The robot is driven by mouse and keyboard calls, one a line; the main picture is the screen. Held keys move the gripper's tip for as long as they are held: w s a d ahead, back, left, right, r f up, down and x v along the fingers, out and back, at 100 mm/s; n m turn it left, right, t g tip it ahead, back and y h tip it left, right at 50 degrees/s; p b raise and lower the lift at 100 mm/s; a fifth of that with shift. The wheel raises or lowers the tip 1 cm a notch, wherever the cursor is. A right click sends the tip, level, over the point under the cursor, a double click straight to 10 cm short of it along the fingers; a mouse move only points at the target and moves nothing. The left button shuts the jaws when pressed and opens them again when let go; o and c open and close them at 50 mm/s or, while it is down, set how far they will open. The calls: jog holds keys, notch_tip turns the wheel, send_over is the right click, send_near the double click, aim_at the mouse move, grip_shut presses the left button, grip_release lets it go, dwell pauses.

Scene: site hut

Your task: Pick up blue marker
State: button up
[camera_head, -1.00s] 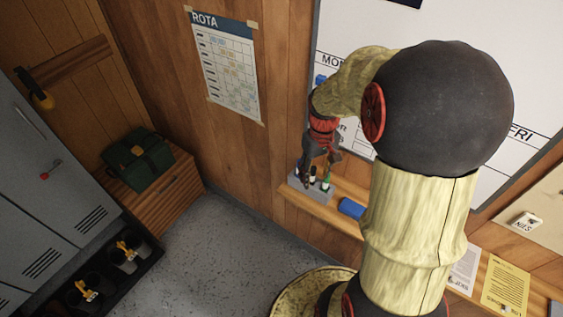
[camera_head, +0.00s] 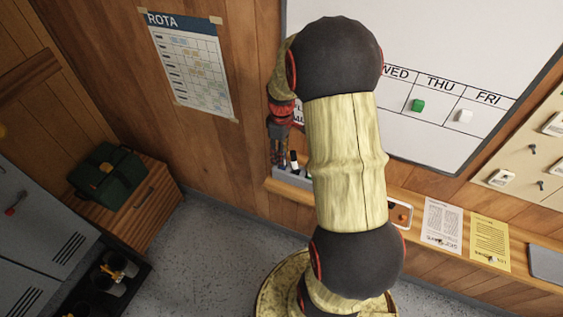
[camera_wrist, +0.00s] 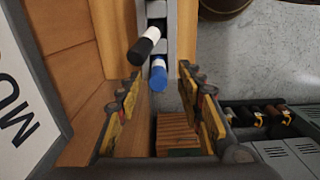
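The blue marker (camera_wrist: 158,75) shows in the wrist view with a blue end and a white band. It stands in a narrow grey holder (camera_wrist: 171,30), beside a black marker (camera_wrist: 146,44) with a white body. My gripper (camera_wrist: 166,88) is open, one finger on each side of the blue marker's line, with a gap to both. I cannot tell how deep the marker sits between the fingers. In the head view my gripper (camera_head: 279,143) is above the holder (camera_head: 293,178), partly hidden by my arm. The blue marker is not clear there.
The holder stands on a wooden ledge (camera_head: 272,186) below the whiteboard (camera_head: 460,80). Papers (camera_head: 443,223) lie further right on the ledge. A green bag (camera_head: 108,175) sits on a wooden cabinet (camera_head: 150,205) at left. Grey floor (camera_head: 205,240) is open between.

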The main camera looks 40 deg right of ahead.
notch_tip(320, 180, down, 4)
jog(key=shift+d+f, duration=0.15)
jog(key=shift+f, duration=0.1)
jog(key=shift+s, duration=0.1)
jog(key=shift+c, duration=0.7)
jog(key=c, duration=0.8)
grip_shut()
